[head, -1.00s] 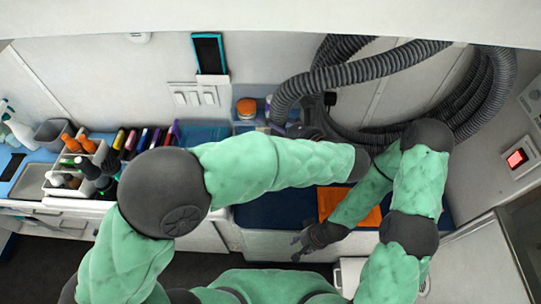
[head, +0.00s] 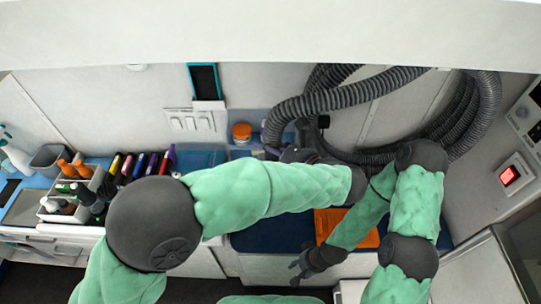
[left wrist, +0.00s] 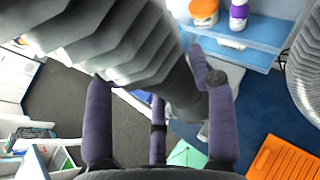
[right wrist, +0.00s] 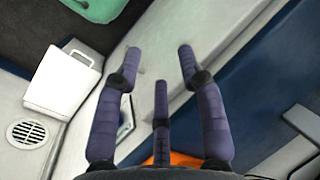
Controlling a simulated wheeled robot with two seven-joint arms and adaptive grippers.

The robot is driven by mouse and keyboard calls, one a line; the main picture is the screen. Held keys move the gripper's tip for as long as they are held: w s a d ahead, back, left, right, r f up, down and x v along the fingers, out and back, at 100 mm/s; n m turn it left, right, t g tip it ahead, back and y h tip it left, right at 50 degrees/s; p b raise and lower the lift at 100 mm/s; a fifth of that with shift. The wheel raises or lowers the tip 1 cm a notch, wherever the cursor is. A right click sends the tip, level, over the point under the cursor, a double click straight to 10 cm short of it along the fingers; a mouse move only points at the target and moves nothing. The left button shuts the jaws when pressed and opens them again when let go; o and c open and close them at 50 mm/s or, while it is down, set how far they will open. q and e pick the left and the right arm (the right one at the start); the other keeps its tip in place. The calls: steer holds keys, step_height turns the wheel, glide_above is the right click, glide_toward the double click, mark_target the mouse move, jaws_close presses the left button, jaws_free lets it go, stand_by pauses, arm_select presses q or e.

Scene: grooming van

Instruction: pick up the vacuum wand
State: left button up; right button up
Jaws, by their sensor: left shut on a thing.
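The vacuum wand shows in the left wrist view as a dark grey cuff (left wrist: 182,92) at the end of a thick ribbed hose. My left gripper (left wrist: 213,85) is shut on it, with purple fingers on both sides of the cuff. The wand's far end is partly hidden by the fingers. In the head view my left gripper (head: 298,153) is dark and partly hidden behind my left forearm, beside the grey hose (head: 345,98). My right gripper (right wrist: 160,65) is open and empty; in the head view it (head: 298,272) hangs low in front of the bench.
The bench has a blue top (head: 270,232) with an orange mat (head: 345,225). An orange-lidded jar (head: 241,132) stands on a blue shelf behind. Bottles and a caddy (head: 85,190) crowd the left counter. A red switch (head: 509,176) is on the right wall.

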mark_target(270, 142)
arm_select(q)
step_height(270, 142, up, 6)
steer(key=shift+f+p, duration=0.25)
steer(key=shift+p, duration=0.35)
steer(key=shift+s+r, duration=0.1)
steer(key=shift+s, duration=0.05)
steer(key=s+p, duration=0.1)
steer(key=s, duration=1.8)
steer(key=shift+s+p, duration=0.2)
steer(key=shift+p, duration=0.1)
arm_select(e)
step_height(270, 142, up, 3)
arm_select(q)
steer(key=shift+w, duration=0.1)
